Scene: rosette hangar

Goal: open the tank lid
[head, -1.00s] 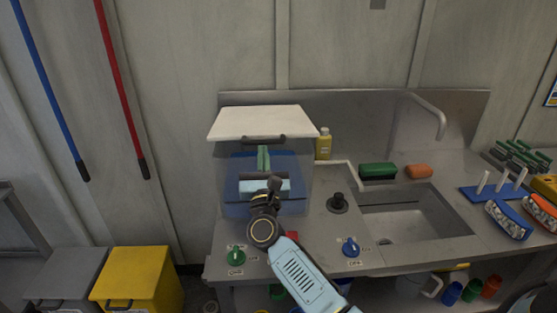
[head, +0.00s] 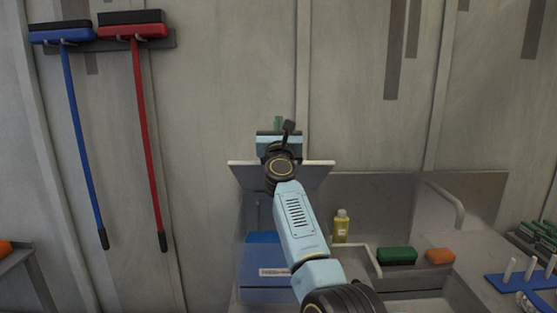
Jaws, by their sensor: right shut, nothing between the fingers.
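The tank (head: 249,222) is a clear-walled box at the left end of the sink counter, with blue inside its lower part. Its pale lid (head: 322,163) is tilted up at the back. Its front edge is raised and its grey underside faces me. My right gripper (head: 278,122) is shut and empty, at the lid's raised edge and partly above it. My right arm hides the middle of the lid, and the lid's handle does not show. I cannot tell whether the gripper touches the lid. My left gripper is out of view.
A yellow bottle (head: 341,227), a green sponge (head: 397,255) and an orange sponge (head: 440,256) stand right of the tank, by the curved tap (head: 446,203). A blue rack (head: 517,283) is at lower right. Blue and red brooms (head: 147,140) hang on the left wall.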

